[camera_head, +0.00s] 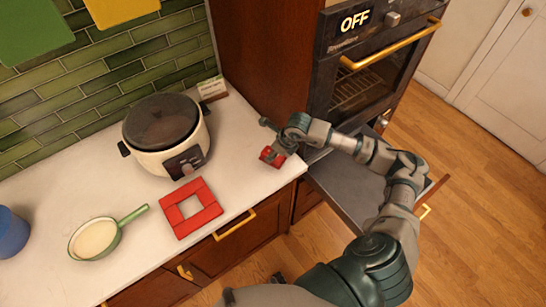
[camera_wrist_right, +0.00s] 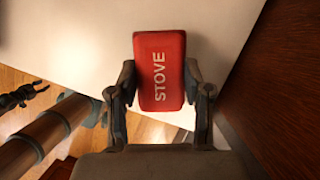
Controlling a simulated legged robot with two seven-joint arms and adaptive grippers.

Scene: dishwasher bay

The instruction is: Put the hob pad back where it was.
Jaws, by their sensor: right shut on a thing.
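The hob pad is a small red block (camera_wrist_right: 159,72) with the white word STOVE on it. My right gripper (camera_wrist_right: 160,95) is shut on it, with one finger on each side. In the head view the same red pad (camera_head: 271,157) shows at the right end of the white counter, near its front edge, partly hidden by my right gripper (camera_head: 280,149). I cannot tell whether the pad touches the counter. A red square frame (camera_head: 173,213) with an open middle lies flat on the counter to the left.
A cream cooker with a dark lid (camera_head: 165,127) stands behind the frame. A green-handled pan (camera_head: 95,238) and a blue object (camera_head: 11,232) are further left. A small sign (camera_head: 212,88) stands at the back. An oven (camera_head: 375,65) is at right. Counter between frame and pad is clear.

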